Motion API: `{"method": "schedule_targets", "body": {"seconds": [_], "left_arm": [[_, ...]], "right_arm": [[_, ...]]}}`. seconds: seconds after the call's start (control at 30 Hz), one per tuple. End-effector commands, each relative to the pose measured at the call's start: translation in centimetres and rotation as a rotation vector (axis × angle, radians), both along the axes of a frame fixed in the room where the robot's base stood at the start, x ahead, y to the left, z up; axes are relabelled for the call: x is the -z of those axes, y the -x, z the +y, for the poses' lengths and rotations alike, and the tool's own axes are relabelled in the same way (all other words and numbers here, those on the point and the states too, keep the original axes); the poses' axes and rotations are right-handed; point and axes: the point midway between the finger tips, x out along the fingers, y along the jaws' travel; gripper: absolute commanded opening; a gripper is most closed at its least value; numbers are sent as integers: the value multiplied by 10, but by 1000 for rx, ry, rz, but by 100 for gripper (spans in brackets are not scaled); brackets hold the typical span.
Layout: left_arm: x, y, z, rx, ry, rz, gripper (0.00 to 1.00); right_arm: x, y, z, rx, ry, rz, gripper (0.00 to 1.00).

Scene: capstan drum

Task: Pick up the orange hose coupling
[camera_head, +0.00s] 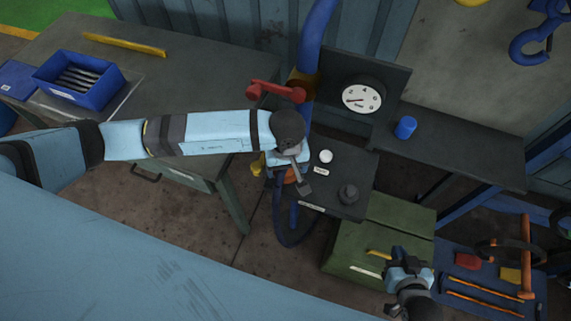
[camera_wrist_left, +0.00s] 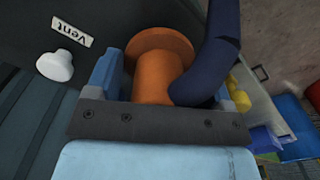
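The orange hose coupling (camera_wrist_left: 160,68) is a flanged cylinder, joined to a dark blue hose (camera_wrist_left: 215,55), in the left wrist view. My left gripper (camera_wrist_left: 165,85) is open, with one finger on each side of the coupling. A gap shows between the left finger and the orange body; the hose partly covers the right side. In the head view only a small piece of the coupling (camera_head: 291,176) shows beneath my left gripper (camera_head: 287,168). My right gripper (camera_head: 410,267) is at the lower right over the green box; its finger opening is unclear.
The dark panel (camera_head: 330,205) beside the coupling carries a white knob (camera_head: 326,156), a "Vent" label and a black knob (camera_head: 348,194). A gauge (camera_head: 361,98) and blue cylinder (camera_head: 405,128) stand behind. A green box (camera_head: 375,235) and tool mat (camera_head: 450,270) lie at right.

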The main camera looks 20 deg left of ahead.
Motion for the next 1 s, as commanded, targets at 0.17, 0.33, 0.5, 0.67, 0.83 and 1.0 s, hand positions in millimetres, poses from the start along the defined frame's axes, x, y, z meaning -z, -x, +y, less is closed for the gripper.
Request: {"method": "schedule_targets", "body": {"seconds": [0.17, 0.33, 0.5, 0.67, 0.83, 1.0], "left_arm": [[-1, 0, 0, 0, 1, 0, 40], [-1, 0, 0, 0, 1, 0, 40], [-6, -1, 0, -1, 1, -2, 40], [-24, -1, 0, 1, 2, -5, 40], [-60, -2, 0, 2, 2, -7, 40], [-107, -2, 0, 3, 2, -8, 40]], "right_arm": [[0, 1, 1, -1, -2, 1, 0], [0, 1, 1, -1, -1, 2, 0], [1, 1, 1, -2, -2, 1, 0], [4, 0, 2, -2, -4, 0, 0], [11, 1, 3, -4, -6, 2, 0], [20, 1, 6, -8, -9, 5, 0]]}}
